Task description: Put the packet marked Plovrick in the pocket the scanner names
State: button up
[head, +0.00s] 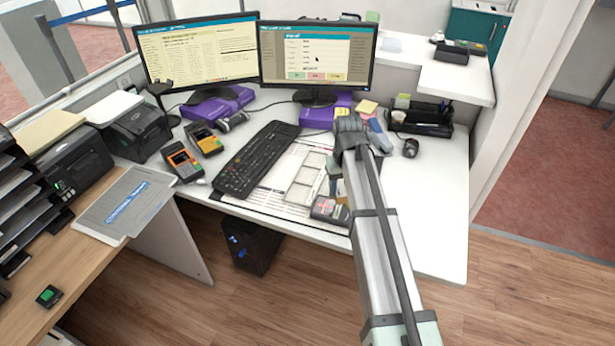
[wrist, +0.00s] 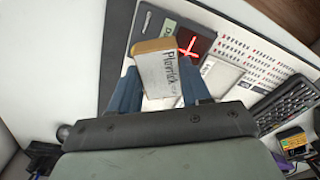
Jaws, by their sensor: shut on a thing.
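The packet marked Plovrick (wrist: 160,73) is a small pale block with tan edges and handwritten dark lettering. My gripper (wrist: 163,92) is shut on it, one blue finger on each side, and holds it over the desk mat. A dark device with a lit red mark (wrist: 190,42), apparently the scanner, lies just beyond the packet; it also shows in the head view (head: 325,208). I cannot tell for sure whether the red mark is an arrow or a cross. A pale shallow tray with compartments (head: 306,179) lies on the mat; part of it shows in the wrist view (wrist: 222,76). My arm hides the packet in the head view.
A black keyboard (head: 257,160) lies left of the tray, with two card terminals (head: 183,162) beyond it. Two monitors (head: 316,55) stand at the back. A black organizer (head: 422,120) and a mouse (head: 410,148) are at the right. The desk's right front (head: 440,220) is clear.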

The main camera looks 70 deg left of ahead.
jog(key=s+a+r+n, duration=0.1)
jog(key=s+a+n, duration=0.4)
jog(key=a, duration=0.5)
jog(key=r+n, duration=0.2)
jog(key=n, duration=0.8)
send_over(308, 176)
jog(key=n, duration=1.4)
jog(key=shift+n, duration=0.3)
jog(key=shift+a+f, duration=0.1)
jog(key=shift+f, duration=5.1)
jog(key=shift+f, duration=0.2)
jog(key=o, duration=1.1)
